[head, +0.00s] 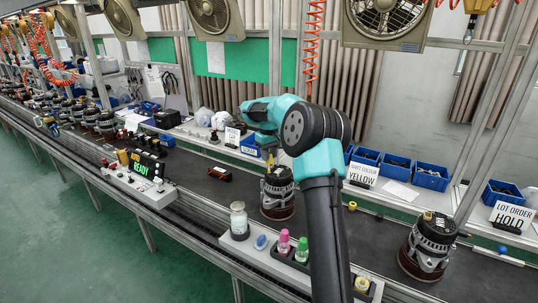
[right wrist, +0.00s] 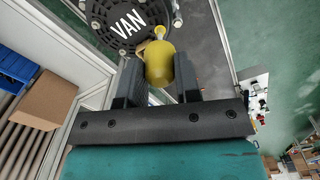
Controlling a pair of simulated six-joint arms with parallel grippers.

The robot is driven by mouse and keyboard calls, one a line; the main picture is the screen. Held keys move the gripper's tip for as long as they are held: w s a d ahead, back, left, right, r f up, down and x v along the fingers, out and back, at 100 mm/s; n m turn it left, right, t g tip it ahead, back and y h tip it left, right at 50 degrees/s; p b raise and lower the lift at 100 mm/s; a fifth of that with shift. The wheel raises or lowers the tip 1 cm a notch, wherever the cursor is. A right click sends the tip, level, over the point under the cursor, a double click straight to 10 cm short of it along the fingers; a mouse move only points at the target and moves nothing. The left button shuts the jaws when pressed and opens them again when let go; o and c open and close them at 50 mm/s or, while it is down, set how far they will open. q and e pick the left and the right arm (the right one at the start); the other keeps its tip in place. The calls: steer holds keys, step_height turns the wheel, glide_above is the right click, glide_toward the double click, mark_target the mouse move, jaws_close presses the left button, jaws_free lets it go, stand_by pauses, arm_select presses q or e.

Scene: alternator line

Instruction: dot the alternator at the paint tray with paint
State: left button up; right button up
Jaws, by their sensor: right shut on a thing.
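The alternator (head: 277,196) stands upright on the dark conveyor, behind the paint tray (head: 312,271). My right gripper (right wrist: 158,85) is shut on a yellow paint bottle (right wrist: 160,65). In the right wrist view the bottle's narrow tip points at the dark round alternator top marked "VAN" (right wrist: 136,22). Whether the tip touches it, I cannot tell. In the head view the yellow bottle (head: 270,158) shows small just above the alternator, with my arm beside it. My left gripper is out of view.
A sign reading "SHIFT ORDER YELLOW" (head: 362,174) stands behind the conveyor, near blue bins (head: 431,177). Another alternator (head: 428,247) stands at the right by a "HOLD" sign (head: 511,217). A white jar (head: 239,219) stands at the front. A display (head: 140,163) reads "READY".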

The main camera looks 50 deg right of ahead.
steer(key=shift+r, duration=2.5)
